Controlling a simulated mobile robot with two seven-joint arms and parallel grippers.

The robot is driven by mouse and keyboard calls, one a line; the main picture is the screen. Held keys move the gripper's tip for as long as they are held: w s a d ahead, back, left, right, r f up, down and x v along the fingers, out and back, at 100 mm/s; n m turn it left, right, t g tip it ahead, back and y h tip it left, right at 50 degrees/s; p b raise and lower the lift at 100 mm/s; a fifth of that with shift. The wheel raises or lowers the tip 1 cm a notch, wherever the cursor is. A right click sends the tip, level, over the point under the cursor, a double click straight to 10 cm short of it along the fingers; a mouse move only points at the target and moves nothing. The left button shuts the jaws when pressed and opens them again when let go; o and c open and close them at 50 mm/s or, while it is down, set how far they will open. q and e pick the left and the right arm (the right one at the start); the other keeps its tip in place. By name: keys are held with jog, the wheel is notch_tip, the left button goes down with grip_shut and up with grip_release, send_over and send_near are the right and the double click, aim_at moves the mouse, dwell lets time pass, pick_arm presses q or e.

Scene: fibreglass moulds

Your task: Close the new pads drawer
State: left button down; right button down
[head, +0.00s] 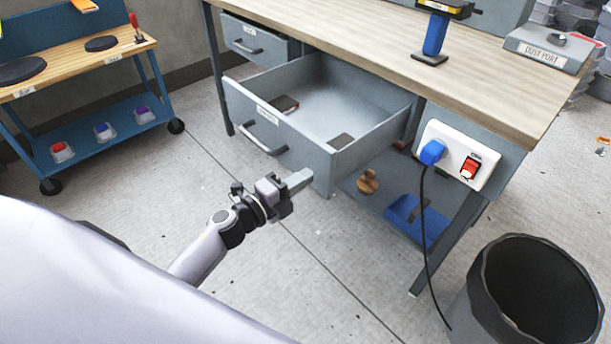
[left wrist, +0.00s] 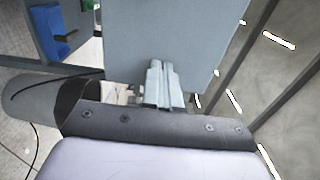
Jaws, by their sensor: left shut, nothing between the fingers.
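A grey drawer (head: 345,100) under the workbench stands pulled well out. Its front has a bar handle (head: 262,138) and a small white label too small to read. A few dark flat pieces lie inside. My left gripper (head: 305,178) is shut and empty, its fingertips close to the lower right part of the drawer front; I cannot tell whether they touch. In the left wrist view the shut fingers (left wrist: 157,68) point at a flat grey panel (left wrist: 160,30), apparently the drawer front. My right gripper is not in view.
Another drawer (head: 250,38) sits farther left under the bench top (head: 400,50). A white socket box (head: 458,155) with a blue plug and hanging black cable is at the right. A dark bin (head: 530,290) stands front right. A blue cart (head: 80,90) stands left. Floor between is clear.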

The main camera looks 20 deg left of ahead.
pick_arm(q)
jog(key=shift+w+d, duration=0.3)
jog(key=shift+w, duration=0.35)
jog(key=shift+w, duration=0.1)
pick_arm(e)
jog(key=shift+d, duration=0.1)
